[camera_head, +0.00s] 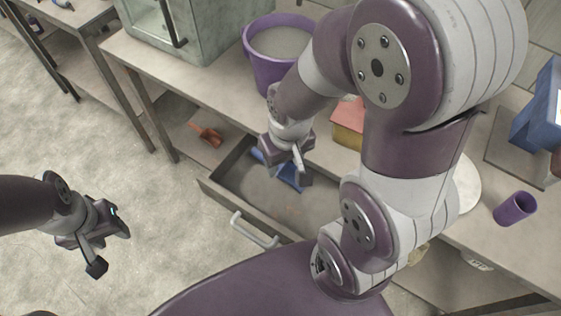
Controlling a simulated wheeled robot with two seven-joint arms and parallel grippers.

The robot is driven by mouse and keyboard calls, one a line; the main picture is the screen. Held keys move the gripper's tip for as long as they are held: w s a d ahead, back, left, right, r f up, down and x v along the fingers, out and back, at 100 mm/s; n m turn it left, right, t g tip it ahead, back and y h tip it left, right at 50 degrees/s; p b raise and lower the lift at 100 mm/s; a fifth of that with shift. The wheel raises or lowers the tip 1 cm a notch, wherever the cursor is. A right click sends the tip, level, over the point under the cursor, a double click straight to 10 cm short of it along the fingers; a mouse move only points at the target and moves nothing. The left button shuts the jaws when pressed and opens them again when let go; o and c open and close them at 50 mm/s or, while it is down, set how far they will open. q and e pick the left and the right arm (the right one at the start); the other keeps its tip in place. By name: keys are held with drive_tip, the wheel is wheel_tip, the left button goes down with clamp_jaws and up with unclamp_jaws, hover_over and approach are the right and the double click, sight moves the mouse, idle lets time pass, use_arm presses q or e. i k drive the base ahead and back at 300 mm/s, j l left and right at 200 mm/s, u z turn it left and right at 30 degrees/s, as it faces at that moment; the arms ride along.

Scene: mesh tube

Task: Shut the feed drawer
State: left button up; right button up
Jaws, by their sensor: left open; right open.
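The feed drawer (225,200) is pulled out from under the front of the bench and stands open. Its pale bar handle (250,232) is on the front panel facing the floor. A blue object (287,175) lies in the drawer, partly hidden by my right gripper. My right gripper (294,173) is open, above or inside the drawer near its far left part; contact cannot be told. My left gripper (108,248) is open and empty over the floor, left of the drawer and apart from it. My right arm hides the drawer's right part.
An orange object (205,134) lies on the lower shelf. Floor (160,220) left of the drawer is clear.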

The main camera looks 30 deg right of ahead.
sight(241, 183)
drive_tip(key=k+l+u, duration=0.1)
drive_tip(key=u, duration=0.35)
drive_tip(key=k+u, duration=0.45)
drive_tip(key=i+j, duration=0.05)
drive_tip(key=i, duration=0.1)
